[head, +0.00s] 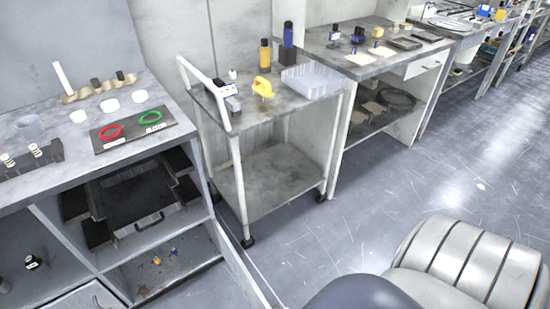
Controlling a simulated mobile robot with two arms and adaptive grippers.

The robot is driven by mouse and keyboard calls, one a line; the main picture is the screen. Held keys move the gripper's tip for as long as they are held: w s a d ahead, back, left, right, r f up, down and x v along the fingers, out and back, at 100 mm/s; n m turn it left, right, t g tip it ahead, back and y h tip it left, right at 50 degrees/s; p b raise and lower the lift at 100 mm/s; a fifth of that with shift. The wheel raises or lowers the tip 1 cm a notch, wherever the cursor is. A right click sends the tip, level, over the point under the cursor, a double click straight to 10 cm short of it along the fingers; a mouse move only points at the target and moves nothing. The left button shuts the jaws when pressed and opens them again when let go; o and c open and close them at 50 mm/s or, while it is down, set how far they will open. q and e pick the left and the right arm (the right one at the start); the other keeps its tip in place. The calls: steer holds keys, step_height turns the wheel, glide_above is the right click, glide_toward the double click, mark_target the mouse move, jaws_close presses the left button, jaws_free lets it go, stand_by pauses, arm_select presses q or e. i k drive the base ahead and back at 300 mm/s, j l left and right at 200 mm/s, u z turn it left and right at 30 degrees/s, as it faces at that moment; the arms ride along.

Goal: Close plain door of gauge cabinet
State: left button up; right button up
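A grey cabinet (25,205) with a worktop stands at the left, its front partly open to inner shelves. A thin pale panel (243,268), seen nearly edge-on, juts from its right front corner toward the bottom edge. It looks like a door standing open, but its face is hardly visible. A pale front with a small handle (80,301) shows low at the left, cut off by the frame. I cannot tell whether that is a door or a drawer. Neither of my grippers is in view.
A grey-white trolley (275,175) on castors stands right of the cabinet, close behind the panel. Benches (395,62) continue along the wall. The floor (350,225) in front is clear. A ribbed pale shape (465,262) and a dark rounded one fill the bottom right.

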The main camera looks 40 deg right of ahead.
mark_target(253, 294)
steer(key=k+l, duration=0.15)
steer(key=l, duration=0.25)
steer(key=k+l+u, duration=0.1)
steer(key=l, duration=0.3)
steer(key=k+l+u, duration=0.1)
steer(key=k+l, duration=0.15)
steer(key=l, duration=0.15)
steer(key=k+l, duration=0.15)
steer(key=l, duration=0.2)
steer(key=k+l+u, duration=0.1)
steer(key=l, duration=0.3)
steer(key=k, duration=0.1)
